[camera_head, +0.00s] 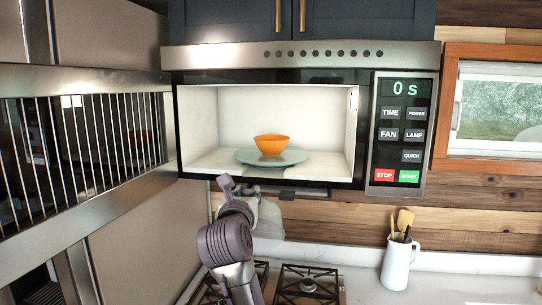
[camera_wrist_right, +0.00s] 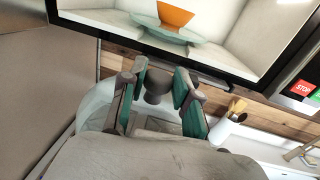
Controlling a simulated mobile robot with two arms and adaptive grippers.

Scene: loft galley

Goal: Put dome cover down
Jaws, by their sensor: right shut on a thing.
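The dome cover (camera_head: 270,220) is a clear, pale dome, mostly hidden behind my right arm in the head view. It hangs below the microwave, above the stovetop. In the right wrist view its dark round knob (camera_wrist_right: 155,86) sits between the fingers, and its translucent shell (camera_wrist_right: 92,106) shows to the left below them. My right gripper (camera_head: 238,187) is shut on the dome cover by this knob; its fingers also show in the right wrist view (camera_wrist_right: 157,92). My left gripper is in neither view.
The open microwave (camera_head: 267,187) holds an orange bowl (camera_head: 272,144) on a pale green plate (camera_head: 243,156). Below are stove burners (camera_head: 308,285). A white utensil jug (camera_head: 397,264) stands right of them on the counter (camera_head: 450,285), which has clear room. A steel-framed unit (camera_head: 90,80) stands left.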

